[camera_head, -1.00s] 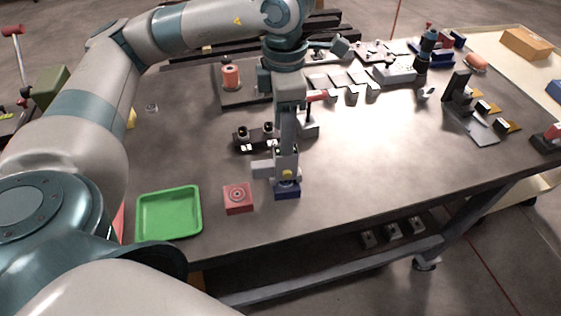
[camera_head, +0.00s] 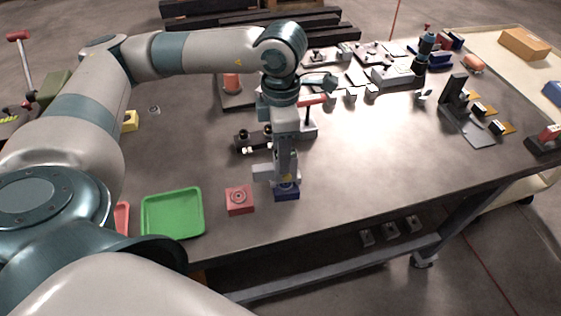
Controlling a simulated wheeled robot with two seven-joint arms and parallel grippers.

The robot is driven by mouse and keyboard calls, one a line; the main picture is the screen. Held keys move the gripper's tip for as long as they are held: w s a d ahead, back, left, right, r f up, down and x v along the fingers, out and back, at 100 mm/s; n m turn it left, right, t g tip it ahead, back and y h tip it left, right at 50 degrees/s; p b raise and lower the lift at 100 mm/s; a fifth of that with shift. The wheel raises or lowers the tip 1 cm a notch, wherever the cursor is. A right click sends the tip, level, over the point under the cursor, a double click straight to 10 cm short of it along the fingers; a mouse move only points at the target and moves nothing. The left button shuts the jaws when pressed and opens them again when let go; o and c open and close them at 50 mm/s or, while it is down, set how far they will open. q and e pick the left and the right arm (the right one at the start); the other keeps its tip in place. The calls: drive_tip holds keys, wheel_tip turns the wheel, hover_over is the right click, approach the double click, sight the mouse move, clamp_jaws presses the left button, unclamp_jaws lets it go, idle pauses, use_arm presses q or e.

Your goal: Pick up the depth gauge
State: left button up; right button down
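My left gripper (camera_head: 285,179) points down over a small dark blue block (camera_head: 287,193) near the front of the table. The arm's lower end overlaps the block's top, and I cannot tell if they touch. The fingertips are too small and hidden to show whether they are open or shut. I cannot make out the depth gauge for certain; it may be hidden at the gripper. A red block with a ring mark (camera_head: 239,200) stands just left of the blue block. My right gripper is not in view.
A green tray (camera_head: 173,213) lies left of the red block. A dark fixture with knobs (camera_head: 252,142) stands behind the gripper. A black upright bracket (camera_head: 455,90) stands at the right. The table (camera_head: 380,150) is clear at centre right.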

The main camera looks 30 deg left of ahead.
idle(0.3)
use_arm(q)
clamp_jaws()
